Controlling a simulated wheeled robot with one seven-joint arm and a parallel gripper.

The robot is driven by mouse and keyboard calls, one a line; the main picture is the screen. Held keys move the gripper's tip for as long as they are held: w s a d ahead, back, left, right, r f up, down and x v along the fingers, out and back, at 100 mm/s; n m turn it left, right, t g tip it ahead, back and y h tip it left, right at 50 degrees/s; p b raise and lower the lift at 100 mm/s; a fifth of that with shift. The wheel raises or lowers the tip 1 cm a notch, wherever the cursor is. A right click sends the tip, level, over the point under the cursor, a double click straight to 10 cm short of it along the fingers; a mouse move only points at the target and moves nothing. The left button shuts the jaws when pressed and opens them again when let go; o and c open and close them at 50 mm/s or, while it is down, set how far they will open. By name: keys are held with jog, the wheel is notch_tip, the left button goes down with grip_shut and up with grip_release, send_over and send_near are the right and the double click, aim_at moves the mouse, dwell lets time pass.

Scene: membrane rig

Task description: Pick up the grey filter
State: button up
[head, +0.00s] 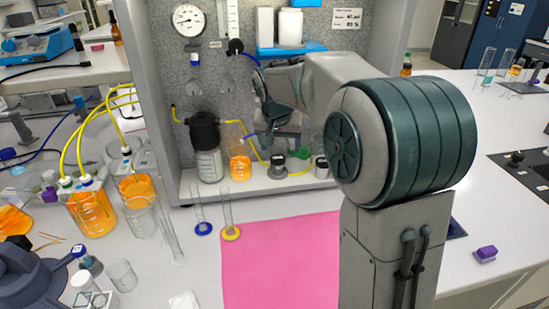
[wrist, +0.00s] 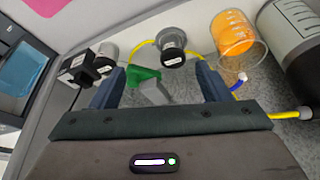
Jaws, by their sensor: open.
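A grey round piece with a pale label (wrist: 173,48), which looks like the grey filter, sits among yellow tubing at the rig's base. It also shows in the head view (head: 278,166), low under my gripper. My gripper (wrist: 159,70) is open and empty, fingers spread. In the wrist view the grey piece lies beyond the fingertips, between their lines and apart from them. A green valve handle with a grey body (wrist: 146,78) shows between the fingers. In the head view my gripper (head: 264,138) is in front of the back panel, partly hidden by my arm.
An orange-filled beaker (wrist: 235,38) and a dark-capped bottle (head: 207,150) stand beside the grey piece. A black-and-silver fitting (wrist: 103,58) is on its other side. Two slim cylinders (head: 229,218) stand at the mat's left.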

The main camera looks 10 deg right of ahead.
aim_at(277, 158)
jog(key=w+f, duration=0.2)
jog(key=w+f+p, duration=0.1)
jog(key=w+f, duration=0.1)
jog(key=f, duration=0.1)
jog(key=w+d+f, duration=0.1)
jog(key=w+f, duration=0.1)
jog(key=f, duration=0.1)
jog(key=shift+w, duration=0.35)
jog(key=shift+w+d+f+p, duration=0.1)
jog(key=shift+w+f+p, duration=0.5)
jog(key=shift+f, duration=0.5)
jog(key=shift+w+d+f+p, duration=0.1)
jog(key=shift+w+f+p, duration=0.3)
jog(key=shift+w+f, duration=0.55)
jog(key=shift+s+f, duration=0.1)
jog(key=shift+s, duration=0.05)
jog(key=c, duration=1.1)
